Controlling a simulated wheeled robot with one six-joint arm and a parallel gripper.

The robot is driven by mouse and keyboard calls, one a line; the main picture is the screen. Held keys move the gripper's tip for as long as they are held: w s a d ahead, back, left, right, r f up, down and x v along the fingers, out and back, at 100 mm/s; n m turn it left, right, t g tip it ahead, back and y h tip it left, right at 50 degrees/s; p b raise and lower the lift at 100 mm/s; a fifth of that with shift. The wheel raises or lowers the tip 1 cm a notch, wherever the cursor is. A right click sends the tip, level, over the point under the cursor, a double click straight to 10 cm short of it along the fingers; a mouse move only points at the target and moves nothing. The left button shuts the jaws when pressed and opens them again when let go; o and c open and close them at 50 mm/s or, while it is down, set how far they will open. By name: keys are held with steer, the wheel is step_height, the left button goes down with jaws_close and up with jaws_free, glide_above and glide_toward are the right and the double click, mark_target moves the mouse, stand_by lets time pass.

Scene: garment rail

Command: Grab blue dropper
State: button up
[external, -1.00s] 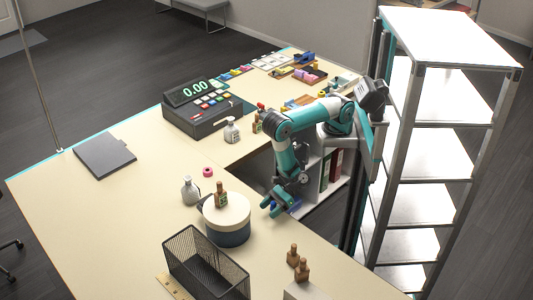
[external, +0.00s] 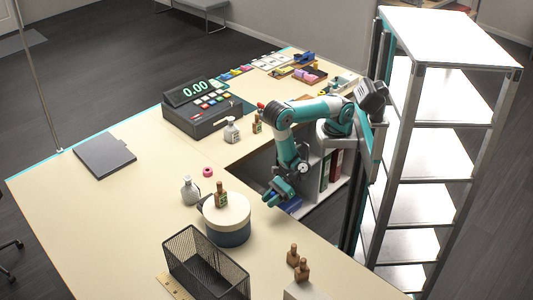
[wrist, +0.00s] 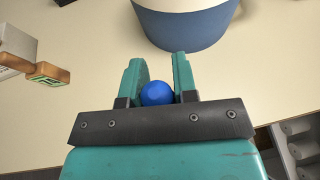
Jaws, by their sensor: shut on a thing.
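My gripper (external: 271,199) is low over the table edge, to the right of the round box, and it also shows in the wrist view (wrist: 160,75). In the wrist view a round blue end (wrist: 157,93) sits between the two teal fingers, which are shut on it. I take this to be the blue dropper; the rest of it is hidden by the gripper. In the external view the dropper cannot be made out clearly from the gripper.
A black wire basket (external: 175,250) is in front. The table's left part is mostly clear.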

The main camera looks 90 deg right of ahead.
step_height(320, 180, up, 15)
steer(key=p, duration=0.9)
steer(key=shift+p, duration=0.3)
